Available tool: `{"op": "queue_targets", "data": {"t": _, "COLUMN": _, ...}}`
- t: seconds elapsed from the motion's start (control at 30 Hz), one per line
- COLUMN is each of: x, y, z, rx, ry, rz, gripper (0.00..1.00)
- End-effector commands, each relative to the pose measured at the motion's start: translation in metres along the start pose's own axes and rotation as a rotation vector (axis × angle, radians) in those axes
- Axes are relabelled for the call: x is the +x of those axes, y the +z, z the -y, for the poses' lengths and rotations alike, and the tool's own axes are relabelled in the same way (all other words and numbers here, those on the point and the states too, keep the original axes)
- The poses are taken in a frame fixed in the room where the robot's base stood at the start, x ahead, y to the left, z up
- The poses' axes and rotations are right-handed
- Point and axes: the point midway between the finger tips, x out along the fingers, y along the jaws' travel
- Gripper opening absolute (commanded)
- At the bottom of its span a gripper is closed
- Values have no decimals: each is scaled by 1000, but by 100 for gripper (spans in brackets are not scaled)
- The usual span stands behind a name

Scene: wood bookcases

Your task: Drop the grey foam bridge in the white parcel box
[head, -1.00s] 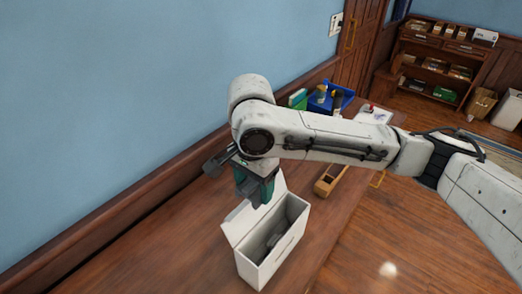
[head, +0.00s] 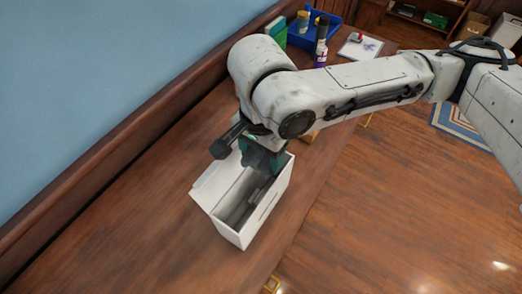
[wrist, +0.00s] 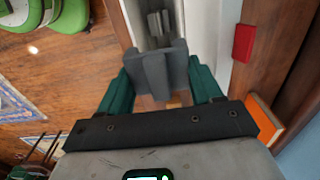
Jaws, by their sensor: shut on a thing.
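The white parcel box (head: 218,232) stands open on the wooden table in the head view, its flap folded out to the left. My gripper (head: 264,160) is at the far end of the box opening. In the wrist view my gripper (wrist: 162,82) is shut on the grey foam bridge (wrist: 165,62), which sits between the teal fingers. The bridge is hidden by the gripper in the head view. The white box wall (wrist: 202,40) also shows in the wrist view, beside the bridge. Another grey thing (wrist: 157,20) lies inside the box, beyond the bridge.
A blue tray (head: 305,42), a purple-labelled bottle (head: 320,52) and a white pad (head: 360,46) stand at the table's far end. The wrist view shows a red block (wrist: 243,42) and an orange thing (wrist: 264,118) beside the box. The near table is clear.

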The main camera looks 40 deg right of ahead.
Motion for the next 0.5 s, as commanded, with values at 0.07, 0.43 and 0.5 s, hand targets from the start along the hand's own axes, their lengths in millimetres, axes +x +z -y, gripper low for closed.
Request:
{"op": "queue_targets", "data": {"t": 0.07, "x": 14, "y": 0, "z": 0, "rx": 0, "ry": 0, "rz": -1, "gripper": 37}}
{"op": "queue_targets", "data": {"t": 0.43, "x": 19, "y": 0, "z": 0, "rx": 0, "ry": 0, "rz": 0, "gripper": 37}}
{"op": "queue_targets", "data": {"t": 0.5, "x": 19, "y": 0, "z": 0, "rx": 0, "ry": 0, "rz": 0, "gripper": 37}}
